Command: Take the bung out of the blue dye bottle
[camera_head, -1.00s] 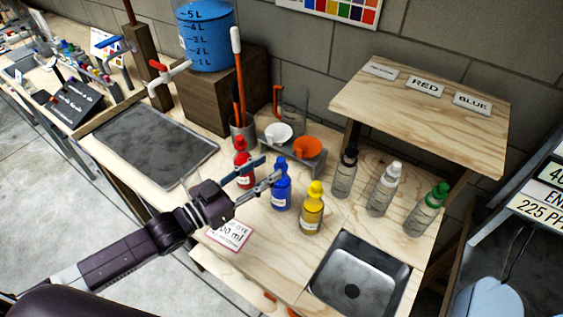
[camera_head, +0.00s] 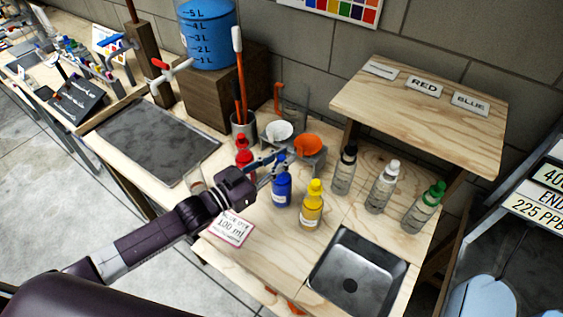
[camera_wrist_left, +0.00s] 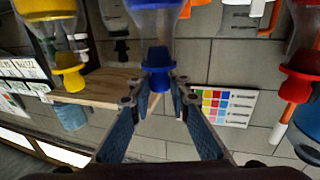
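The blue dye bottle (camera_head: 282,192) stands upright on the wooden worktop, between the red and yellow bottles. Its top is partly covered by my gripper in the head view. In the left wrist view, which is upside down, the bottle (camera_wrist_left: 157,22) hangs at top centre with its blue bung (camera_wrist_left: 158,82) pointing down. My left gripper (camera_head: 274,163) reaches in from the left at the height of the bung. In the wrist view its two fingers (camera_wrist_left: 160,84) stand on either side of the bung, close to it, with no clear grip. My right gripper is not in view.
The red bottle (camera_head: 244,160) is close behind my gripper, and the yellow bottle (camera_head: 312,209) stands right of the blue one. Black-, white- (camera_head: 383,188) and green-topped bottles stand further right. White and orange funnels (camera_head: 307,146) are behind. The sink (camera_head: 355,275) is in front.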

